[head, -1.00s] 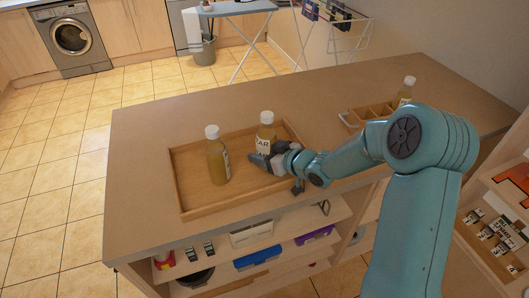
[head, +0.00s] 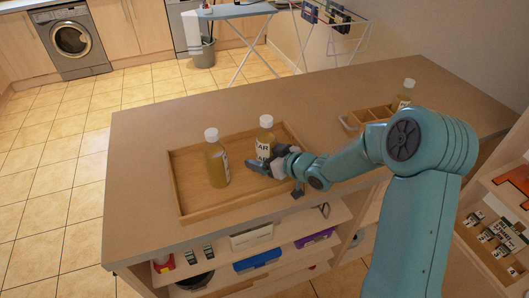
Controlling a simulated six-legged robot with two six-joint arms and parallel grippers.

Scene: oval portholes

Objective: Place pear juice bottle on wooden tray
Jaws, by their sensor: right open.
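Two yellow juice bottles with white caps stand upright in the wooden tray (head: 190,205) on the counter. The pear juice bottle (head: 264,140), with part of a label ending in "AR" showing, stands near the tray's right side. Another bottle (head: 216,165) stands left of it, its label turned to the right. My right gripper (head: 262,166) is open, low beside the labelled bottle at its front. Its fingers cover the lower part of that bottle, so I cannot tell whether they touch it. My left gripper is not in view.
A third bottle (head: 402,95) stands at the counter's back right by a divided wooden box (head: 370,114). Shelves under the counter hold a blue box (head: 257,260) and other items. The counter's left end is clear.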

